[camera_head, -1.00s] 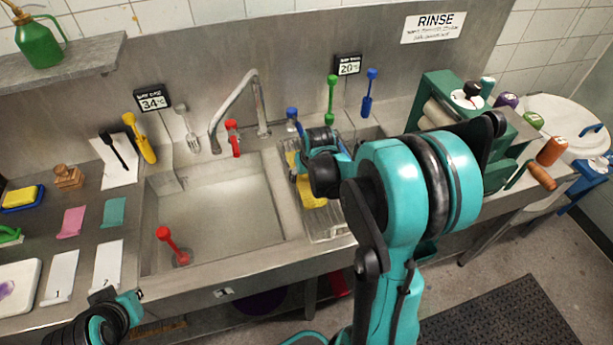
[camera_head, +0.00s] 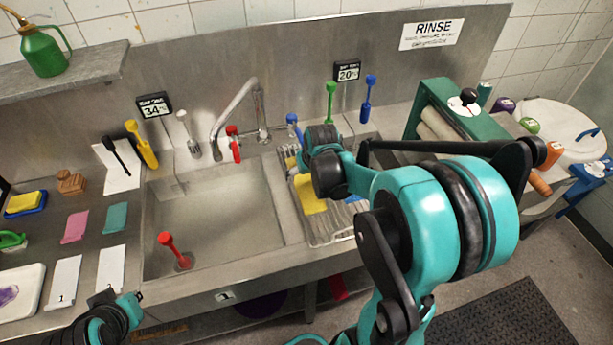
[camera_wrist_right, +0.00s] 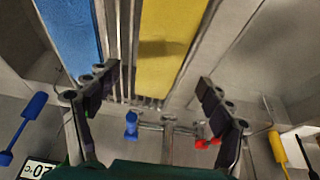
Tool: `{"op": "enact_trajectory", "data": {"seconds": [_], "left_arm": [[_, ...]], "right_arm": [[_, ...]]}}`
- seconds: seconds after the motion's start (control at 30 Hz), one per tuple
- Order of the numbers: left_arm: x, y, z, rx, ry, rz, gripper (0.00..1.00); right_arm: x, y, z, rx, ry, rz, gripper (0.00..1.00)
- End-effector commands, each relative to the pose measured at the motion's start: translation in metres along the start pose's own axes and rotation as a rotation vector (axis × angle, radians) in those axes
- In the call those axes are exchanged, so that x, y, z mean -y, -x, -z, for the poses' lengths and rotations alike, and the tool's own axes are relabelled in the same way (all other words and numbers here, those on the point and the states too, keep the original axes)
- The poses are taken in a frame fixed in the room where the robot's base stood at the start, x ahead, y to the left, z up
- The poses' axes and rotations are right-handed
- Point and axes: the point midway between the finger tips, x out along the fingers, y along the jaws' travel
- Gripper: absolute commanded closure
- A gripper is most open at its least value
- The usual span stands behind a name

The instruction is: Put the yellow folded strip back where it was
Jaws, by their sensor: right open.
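The yellow folded strip (camera_head: 312,197) lies on the ribbed drainer (camera_head: 329,236) right of the sink basin, partly hidden by my right wrist. In the right wrist view the yellow strip (camera_wrist_right: 168,45) spans the gap ahead of the fingers. My right gripper (camera_wrist_right: 158,80) is open, a finger toward each side of the strip, with nothing held; I cannot tell the height gap. In the head view its fingers are hidden behind the wrist. My left arm's end (camera_head: 112,306) is at the lower left; its jaws cannot be made out.
A blue strip (camera_wrist_right: 68,38) lies left of the yellow one in the wrist view. A tap (camera_head: 240,105) and the sink basin (camera_head: 215,215) are beside the drainer. A red-handled tool (camera_head: 170,245) stands in the basin. A green roller machine (camera_head: 440,90) stands at right.

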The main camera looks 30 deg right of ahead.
Motion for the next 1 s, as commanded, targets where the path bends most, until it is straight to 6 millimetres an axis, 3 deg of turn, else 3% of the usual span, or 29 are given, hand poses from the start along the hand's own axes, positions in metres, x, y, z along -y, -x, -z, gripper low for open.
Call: {"op": "enact_trajectory", "data": {"seconds": [0.03, 0.2, 0.4, 0.53, 0.8, 1.0], "left_arm": [[0.0, 0.006, 0.005, 0.0, 0.0, 0.0, 1.0], [0.0, 0.015, 0.011, 0.0, 0.0, 0.0, 1.0], [0.0, 0.019, 0.013, 0.0, 0.0, 0.0, 1.0], [0.0, 0.019, 0.013, 0.0, 0.0, 0.0, 1.0], [0.0, 0.018, 0.013, 0.0, 0.0, 0.0, 1.0], [0.0, 0.019, 0.013, 0.0, 0.0, 0.0, 1.0]], "right_arm": [[0.0, 0.016, 0.001, 0.0, 0.0, 0.0, 0.2], [0.0, 0.049, 0.001, 0.0, 0.0, 0.0, 0.2], [0.001, 0.068, -0.001, -0.001, 0.001, 0.001, 0.2], [0.015, 0.085, -0.01, -0.021, 0.023, 0.009, 0.2], [0.075, 0.141, -0.073, -0.13, 0.13, 0.062, 0.2], [0.099, 0.158, -0.115, -0.198, 0.189, 0.102, 0.2]]}}
